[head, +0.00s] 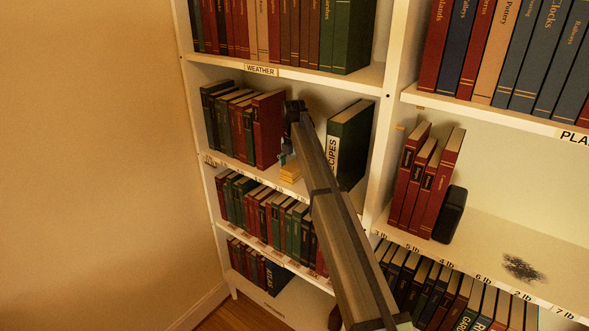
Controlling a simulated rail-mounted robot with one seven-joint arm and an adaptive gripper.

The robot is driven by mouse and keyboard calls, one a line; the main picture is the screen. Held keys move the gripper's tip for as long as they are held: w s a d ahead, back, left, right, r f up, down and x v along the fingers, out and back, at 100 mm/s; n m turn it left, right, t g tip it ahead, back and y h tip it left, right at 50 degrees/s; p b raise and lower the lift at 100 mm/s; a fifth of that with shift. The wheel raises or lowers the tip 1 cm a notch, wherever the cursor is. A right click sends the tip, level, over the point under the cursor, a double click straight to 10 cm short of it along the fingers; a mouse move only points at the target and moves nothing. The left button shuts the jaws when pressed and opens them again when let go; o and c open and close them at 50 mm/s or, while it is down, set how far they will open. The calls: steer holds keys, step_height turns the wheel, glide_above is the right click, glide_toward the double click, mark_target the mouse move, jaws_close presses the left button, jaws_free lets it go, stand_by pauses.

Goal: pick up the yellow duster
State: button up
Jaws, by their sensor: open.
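The yellow duster (290,174) looks like a small folded stack. It lies near the front edge of the left bookcase's middle shelf, in the gap between a row of books and the RECIPES volume. My arm reaches up from the bottom right into this gap. My gripper (287,158) points down just above the duster, and its fingers are small and partly hidden by my arm. It is open, and I cannot tell whether the fingertips touch the duster.
Red and dark books (268,130) stand close on the left of the gap. The thick RECIPES book (350,145) stands on the right. The WEATHER shelf (290,76) is above. On the right-hand shelf are a black block (450,214) and a dark smudge (522,267).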

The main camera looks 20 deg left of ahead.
mark_target(292, 166)
steer(key=c, duration=1.3)
steer(key=shift+o, duration=0.2)
steer(key=shift+s+b, duration=0.1)
steer(key=shift+b, duration=0.3)
steer(key=shift+r+b, duration=0.25)
steer(key=shift+b, duration=0.05)
steer(key=r+b, duration=0.1)
steer(key=r, duration=0.1)
steer(key=r+b, duration=0.1)
steer(key=r, duration=0.3)
steer(key=shift+s+a+r+b, duration=0.1)
steer(key=shift+s+r+b, duration=0.1)
steer(key=shift+s+b, duration=0.2)
steer(key=s+a+b, duration=0.2)
steer(key=s, duration=0.7)
steer(key=s+a+b, duration=0.2)
steer(key=s+a, duration=0.1)
steer(key=s, duration=0.6)
steer(key=shift+s, duration=0.2)
steer(key=o, duration=0.5)
steer(key=c, duration=0.3)
steer(key=shift+d, duration=0.1)
steer(key=shift+c, duration=0.2)
